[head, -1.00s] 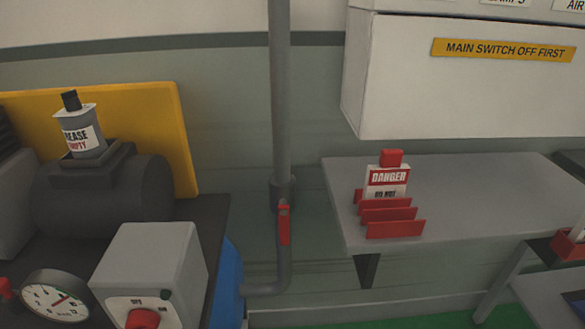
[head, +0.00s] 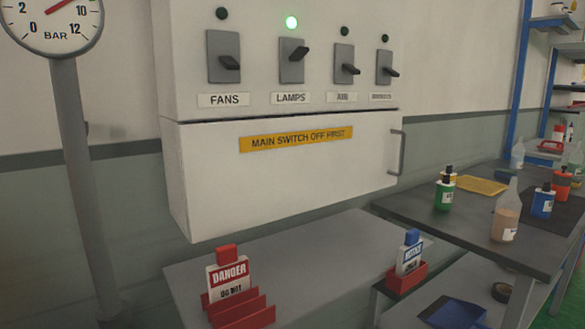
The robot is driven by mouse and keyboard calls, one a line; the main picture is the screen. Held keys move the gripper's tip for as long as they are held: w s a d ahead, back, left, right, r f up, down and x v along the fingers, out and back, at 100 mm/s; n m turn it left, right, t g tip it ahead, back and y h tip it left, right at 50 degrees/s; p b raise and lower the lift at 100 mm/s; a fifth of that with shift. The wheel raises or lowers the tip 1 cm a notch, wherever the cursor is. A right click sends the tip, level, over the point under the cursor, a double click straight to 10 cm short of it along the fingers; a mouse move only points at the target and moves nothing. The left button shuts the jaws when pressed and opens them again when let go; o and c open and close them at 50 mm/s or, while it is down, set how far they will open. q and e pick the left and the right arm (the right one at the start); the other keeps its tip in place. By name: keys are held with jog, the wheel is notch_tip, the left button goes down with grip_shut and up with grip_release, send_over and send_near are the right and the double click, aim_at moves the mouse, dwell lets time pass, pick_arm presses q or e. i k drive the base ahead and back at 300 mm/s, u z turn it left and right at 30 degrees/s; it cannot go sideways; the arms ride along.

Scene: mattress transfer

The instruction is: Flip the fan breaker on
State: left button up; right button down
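The breaker panel (head: 300,90) is a white box on the wall with several black levers on grey plates. The fan breaker (head: 224,57) is at the far left of the row, above the label FANS (head: 223,100). Its lever points right and slightly down, and the lamp (head: 222,13) above it is dark. The AIR breaker (head: 344,65) and the rightmost breaker (head: 384,68) have dark lamps. Neither of my grippers shows.
A closed lower door (head: 290,175) bears a yellow sign, MAIN SWITCH OFF FIRST (head: 295,140). Below, a grey shelf (head: 320,260) carries a red rack with a DANGER tag (head: 228,275). A table with bottles (head: 440,222) stands right. A pressure gauge (head: 52,22) is upper left.

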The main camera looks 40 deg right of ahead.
aim_at(229, 63)
jog(key=u, duration=1.6)
jog(key=k, duration=0.5)
jog(key=z, duration=1.15)
